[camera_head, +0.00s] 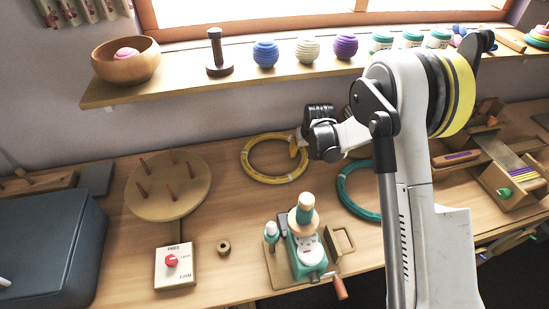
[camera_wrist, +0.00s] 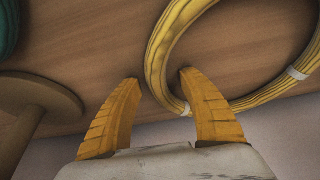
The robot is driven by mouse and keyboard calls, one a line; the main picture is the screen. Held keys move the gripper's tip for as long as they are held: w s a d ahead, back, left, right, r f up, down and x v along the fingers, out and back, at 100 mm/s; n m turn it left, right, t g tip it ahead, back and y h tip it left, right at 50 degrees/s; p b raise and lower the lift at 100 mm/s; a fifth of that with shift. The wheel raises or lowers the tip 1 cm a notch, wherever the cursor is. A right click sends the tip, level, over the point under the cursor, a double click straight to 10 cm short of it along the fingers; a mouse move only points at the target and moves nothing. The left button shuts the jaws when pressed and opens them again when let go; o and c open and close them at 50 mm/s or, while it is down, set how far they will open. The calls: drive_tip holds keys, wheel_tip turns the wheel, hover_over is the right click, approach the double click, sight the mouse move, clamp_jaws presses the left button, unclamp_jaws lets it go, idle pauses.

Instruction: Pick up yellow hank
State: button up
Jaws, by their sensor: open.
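The yellow hank (camera_head: 262,178) is a ring lying flat on the wooden table, below the window shelf in the head view. White ties wrap it in places. My gripper (camera_head: 296,149) is at the ring's right side, with its orange fingers pointing at the strand. In the wrist view, the open fingers (camera_wrist: 158,78) have one stretch of the hank (camera_wrist: 158,48) between their tips, closer to the right finger. Nothing is gripped.
A teal hank (camera_head: 344,193) lies to the right, partly behind my arm. A round pegged board (camera_head: 146,197) is to the left. A teal-and-wood winding device (camera_head: 306,250) stands in front. The shelf (camera_head: 180,83) with a bowl and yarn balls overhangs behind.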

clamp_jaws()
